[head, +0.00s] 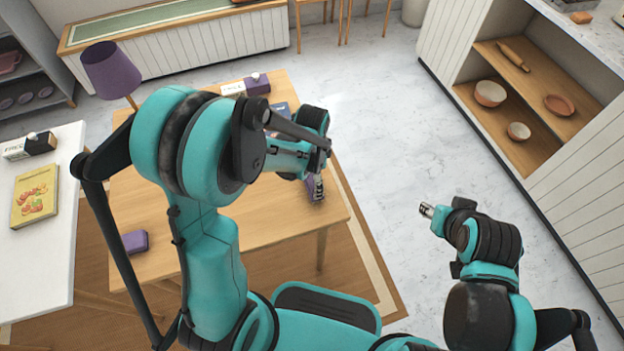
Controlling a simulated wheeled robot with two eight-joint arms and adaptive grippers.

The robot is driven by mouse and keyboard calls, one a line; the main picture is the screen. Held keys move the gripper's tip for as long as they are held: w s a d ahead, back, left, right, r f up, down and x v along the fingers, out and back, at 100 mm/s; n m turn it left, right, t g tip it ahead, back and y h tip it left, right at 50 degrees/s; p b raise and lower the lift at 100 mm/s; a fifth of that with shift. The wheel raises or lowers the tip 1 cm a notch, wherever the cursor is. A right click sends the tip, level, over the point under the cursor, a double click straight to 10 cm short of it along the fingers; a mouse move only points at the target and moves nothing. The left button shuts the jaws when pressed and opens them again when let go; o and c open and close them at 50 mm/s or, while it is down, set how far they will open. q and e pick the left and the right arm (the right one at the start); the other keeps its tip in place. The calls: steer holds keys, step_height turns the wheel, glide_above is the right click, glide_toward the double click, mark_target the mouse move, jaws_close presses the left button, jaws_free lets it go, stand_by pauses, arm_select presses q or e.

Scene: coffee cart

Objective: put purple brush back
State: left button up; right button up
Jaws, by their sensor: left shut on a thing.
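My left gripper (317,188) hangs over the right edge of the wooden table, beyond my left arm. It is shut on a small purple thing (309,187), which looks like the purple brush; the gripper hides most of it, and I cannot tell whether it touches the table. My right gripper (427,210) is over the pale floor to the right of the table, away from it. Its fingers are too small to tell open from shut.
The wooden table (275,233) bears a purple block-like thing (135,242), a purple-shaded lamp (110,72) and a purple and white carton (257,84). A white table (50,262) with a yellow book (35,195) stands left. Shelves with bowls (490,93) stand right. The floor between is clear.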

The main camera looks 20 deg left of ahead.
arm_select(q)
steer(key=o, duration=1.1)
steer(key=shift+f, duration=0.1)
steer(key=shift+r, duration=0.3)
step_height(320, 180, up, 11)
steer(key=p, duration=0.5)
steer(key=shift+s+a+r+n+t, duration=0.75)
steer(key=shift+s+r+n+t, duration=0.45)
steer(key=shift+s+r+n, duration=0.6)
steer(key=shift+s+a+r+n+t, duration=0.8)
steer(key=shift+s+r+n+t, duration=0.4)
steer(key=shift+s+r+n, duration=0.6)
steer(key=shift+s+a+r+n+t, duration=0.75)
steer(key=shift+s+r+n+t, duration=0.45)
steer(key=shift+s+r+n, duration=0.6)
